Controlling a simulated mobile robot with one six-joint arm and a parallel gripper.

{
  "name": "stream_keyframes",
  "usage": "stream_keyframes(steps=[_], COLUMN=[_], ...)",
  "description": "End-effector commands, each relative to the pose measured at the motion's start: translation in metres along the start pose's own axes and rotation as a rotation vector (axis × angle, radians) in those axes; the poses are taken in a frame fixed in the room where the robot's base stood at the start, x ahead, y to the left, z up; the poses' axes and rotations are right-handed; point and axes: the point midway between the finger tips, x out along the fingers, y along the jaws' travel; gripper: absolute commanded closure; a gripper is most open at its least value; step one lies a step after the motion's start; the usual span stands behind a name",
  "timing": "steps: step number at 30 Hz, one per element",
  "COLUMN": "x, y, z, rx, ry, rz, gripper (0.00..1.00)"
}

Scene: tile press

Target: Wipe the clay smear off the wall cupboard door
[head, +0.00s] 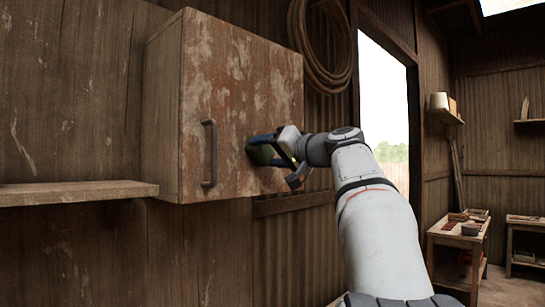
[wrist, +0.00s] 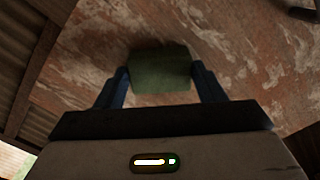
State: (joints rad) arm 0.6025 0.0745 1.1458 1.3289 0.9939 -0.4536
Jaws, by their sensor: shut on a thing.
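The wall cupboard (head: 165,110) hangs on the plank wall, with its door (head: 235,95) shut. The door is brown with many pale, worn patches, and it fills most of the wrist view (wrist: 235,40). I cannot tell which patch is the clay smear. My gripper (head: 268,150) is at the lower right part of the door, shut on a green block (wrist: 160,70) like a sponge. The block sits between the two blue fingers, at or very near the door face; contact is not clear. The gripper and block hide the door behind them.
A dark bar handle (head: 209,153) stands out from the door's left side. A wooden shelf (head: 75,193) is at the left. A coiled rope (head: 322,50) hangs right of the cupboard, beside a bright open doorway (head: 383,105). A small table (head: 458,232) stands far right.

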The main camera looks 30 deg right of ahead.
Motion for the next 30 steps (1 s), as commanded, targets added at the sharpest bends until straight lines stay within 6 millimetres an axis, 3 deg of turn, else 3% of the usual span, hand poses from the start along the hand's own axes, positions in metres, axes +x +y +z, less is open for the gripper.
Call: stream_keyframes(steps=[5,30], x=[0.0,0.0], y=[-0.002,0.042], z=[-0.006,-0.042], rx=[0.0,0.001], ry=[0.002,0.002], rz=[0.0,0.001], gripper=[0.56,0.56])
